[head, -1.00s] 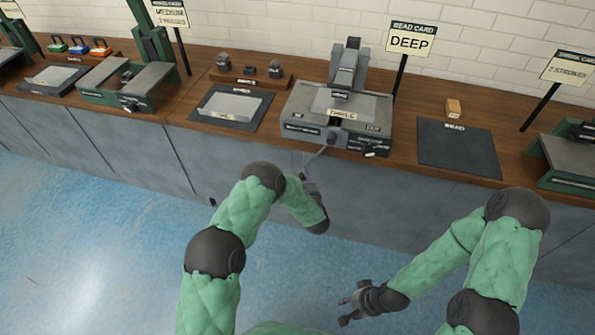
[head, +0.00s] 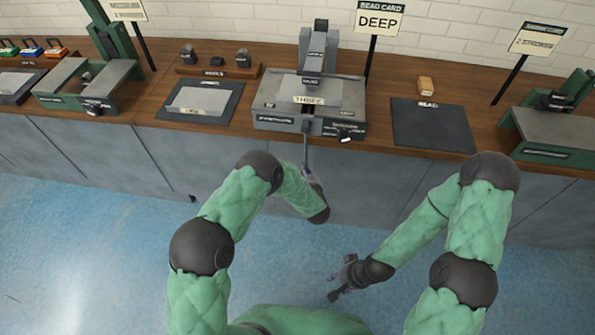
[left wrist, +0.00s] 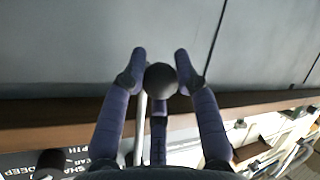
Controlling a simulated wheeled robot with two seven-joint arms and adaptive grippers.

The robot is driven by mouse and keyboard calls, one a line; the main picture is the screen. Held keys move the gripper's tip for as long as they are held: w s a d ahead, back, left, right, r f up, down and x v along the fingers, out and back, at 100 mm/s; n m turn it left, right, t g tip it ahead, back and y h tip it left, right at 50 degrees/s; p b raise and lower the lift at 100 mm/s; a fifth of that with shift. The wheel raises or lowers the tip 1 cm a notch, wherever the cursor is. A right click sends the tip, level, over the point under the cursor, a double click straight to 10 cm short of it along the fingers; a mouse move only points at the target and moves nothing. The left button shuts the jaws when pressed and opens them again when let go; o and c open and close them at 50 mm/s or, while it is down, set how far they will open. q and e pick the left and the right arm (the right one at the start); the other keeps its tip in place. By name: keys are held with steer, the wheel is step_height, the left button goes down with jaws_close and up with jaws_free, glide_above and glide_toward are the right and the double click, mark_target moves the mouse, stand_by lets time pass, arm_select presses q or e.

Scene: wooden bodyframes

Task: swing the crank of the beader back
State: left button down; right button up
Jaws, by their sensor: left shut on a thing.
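The beader (head: 263,108) is a grey machine on the wooden bench, with a sheet marked THREE on its bed. Its crank (head: 306,150) hangs almost straight down from the hub at the front, past the bench edge. My left gripper (head: 309,174) is at the crank's lower end, partly hidden by my forearm. In the left wrist view, the black ball knob (left wrist: 161,80) sits between the fingers of my left gripper (left wrist: 160,68), which is shut on it. My right gripper (head: 341,277) hangs empty and open over the floor, away from the bench.
A card reading DEEP (head: 378,22) stands behind the beader. A dark mat (head: 432,128) marked BEAD lies right of it; another mat with a sheet (head: 202,98) lies left. Green machines stand at both sides. The grey cabinet front (head: 230,150) is close behind the left gripper.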

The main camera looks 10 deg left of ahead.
arm_select(q)
steer(key=d+r+n+h+b, duration=0.1)
steer(key=d+r+n+h, duration=0.1)
steer(key=d, duration=0.5)
steer(key=d+r+n+h, duration=0.3)
steer(key=d+r+n, duration=0.1)
steer(key=d, duration=0.3)
steer(key=shift+s+r+g+h+b, duration=0.25)
steer(key=shift+r+g+h+b, duration=0.05)
steer(key=shift+r+g+b, duration=0.1)
steer(key=shift+d+r, duration=0.1)
steer(key=shift+d, duration=0.05)
stand_by(0.5)
steer(key=c, duration=0.9)
jaws_free()
steer(key=v, duration=1.2)
